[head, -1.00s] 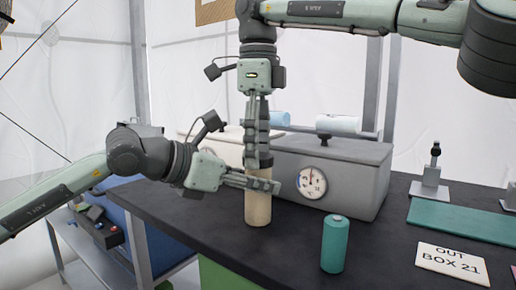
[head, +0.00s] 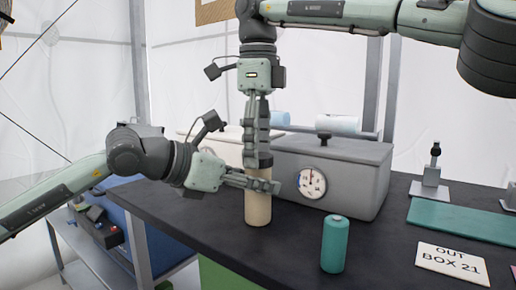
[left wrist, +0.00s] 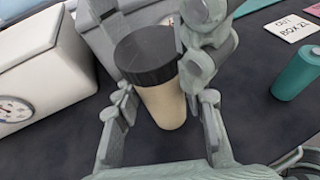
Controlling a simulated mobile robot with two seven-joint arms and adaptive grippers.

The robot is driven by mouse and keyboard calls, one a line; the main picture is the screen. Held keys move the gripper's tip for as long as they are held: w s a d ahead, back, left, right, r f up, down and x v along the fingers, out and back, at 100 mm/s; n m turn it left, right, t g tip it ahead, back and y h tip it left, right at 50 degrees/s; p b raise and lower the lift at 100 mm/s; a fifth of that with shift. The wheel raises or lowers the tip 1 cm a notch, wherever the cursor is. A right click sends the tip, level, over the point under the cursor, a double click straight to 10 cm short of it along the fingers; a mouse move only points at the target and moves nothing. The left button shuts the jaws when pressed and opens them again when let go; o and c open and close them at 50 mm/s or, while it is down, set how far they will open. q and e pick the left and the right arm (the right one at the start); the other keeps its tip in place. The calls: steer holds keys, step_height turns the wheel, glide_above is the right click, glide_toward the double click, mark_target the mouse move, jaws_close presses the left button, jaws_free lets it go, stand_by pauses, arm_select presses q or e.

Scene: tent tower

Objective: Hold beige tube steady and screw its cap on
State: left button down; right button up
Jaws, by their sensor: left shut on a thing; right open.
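The beige tube (head: 258,208) stands upright on the dark table. My left gripper (head: 262,184) comes in from the left and is shut around the tube's upper body. The tube also shows in the left wrist view (left wrist: 165,104), between the left fingers. The black cap (left wrist: 145,54) sits level on top of the tube; whether its thread is engaged cannot be seen. My right gripper (head: 257,158) points straight down over the tube, open, with its fingers beside the cap. In the head view these fingers hide most of the cap.
A teal can (head: 335,244) stands to the right of the tube. A grey box with a dial (head: 345,175) is close behind. A white sign (head: 452,262) and a green mat (head: 460,220) lie at the right. The table front between can and sign is clear.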

step_height(320, 180, up, 8)
steer(key=shift+f, duration=0.25)
stand_by(0.4)
arm_select(q)
steer(key=c, duration=0.8)
jaws_free()
steer(key=shift+c, duration=0.2)
steer(key=v, duration=1.2)
